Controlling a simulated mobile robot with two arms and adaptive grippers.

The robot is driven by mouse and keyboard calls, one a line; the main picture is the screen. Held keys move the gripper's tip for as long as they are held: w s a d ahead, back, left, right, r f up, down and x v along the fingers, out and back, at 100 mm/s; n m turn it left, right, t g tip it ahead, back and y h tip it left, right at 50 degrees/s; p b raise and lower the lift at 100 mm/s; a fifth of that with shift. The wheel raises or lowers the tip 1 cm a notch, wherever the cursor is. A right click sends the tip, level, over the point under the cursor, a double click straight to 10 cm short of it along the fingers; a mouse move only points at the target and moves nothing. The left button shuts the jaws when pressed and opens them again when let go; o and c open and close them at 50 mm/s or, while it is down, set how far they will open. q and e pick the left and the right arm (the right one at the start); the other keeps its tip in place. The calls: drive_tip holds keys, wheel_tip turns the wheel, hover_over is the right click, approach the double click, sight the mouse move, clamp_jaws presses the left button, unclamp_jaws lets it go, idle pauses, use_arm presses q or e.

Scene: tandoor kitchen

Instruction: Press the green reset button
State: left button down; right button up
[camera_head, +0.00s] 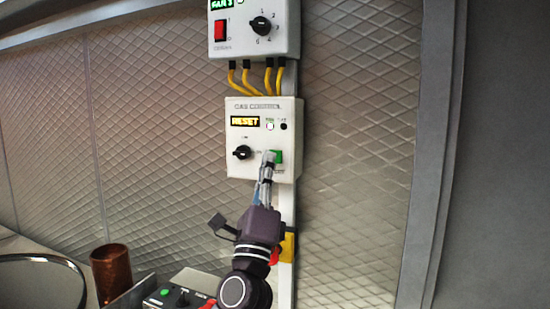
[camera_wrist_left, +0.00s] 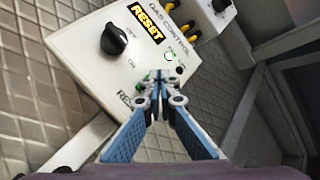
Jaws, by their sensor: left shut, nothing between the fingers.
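The green reset button (camera_head: 278,157) is on the lower right of the white gas control box (camera_head: 237,112) in the head view. The box's display (camera_head: 245,121) reads RESET. My left gripper (camera_head: 269,157) is shut and empty, with its fingertips at the button's left part and partly covering it. In the left wrist view, the closed fingertips (camera_wrist_left: 158,78) hide most of the button beside the RESET label. I cannot tell whether the tips touch or press it. A black knob (camera_head: 242,153) is left of the button. My right gripper is not in view.
A fan control box (camera_head: 253,45) with a red switch is above, joined by yellow cables (camera_head: 250,78). Below are a copper cup (camera_head: 111,270), a round metal rim (camera_head: 45,262) and a small control box (camera_head: 180,292). The quilted metal wall (camera_head: 345,170) right of the box is clear.

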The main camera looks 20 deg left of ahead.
use_arm(q)
drive_tip(key=shift+w, duration=0.15)
idle(0.4)
drive_tip(key=shift+w, duration=0.3)
drive_tip(key=shift+w+b, duration=0.4)
drive_tip(key=shift+b, duration=0.15)
idle(0.5)
drive_tip(key=shift+s, duration=0.1)
idle(0.3)
drive_tip(key=shift+s+p, duration=0.35)
drive_tip(key=shift+s, duration=0.4)
drive_tip(key=shift+s+d+p, duration=0.15)
drive_tip(key=shift+s+p, duration=0.75)
drive_tip(key=shift+s, duration=1.55)
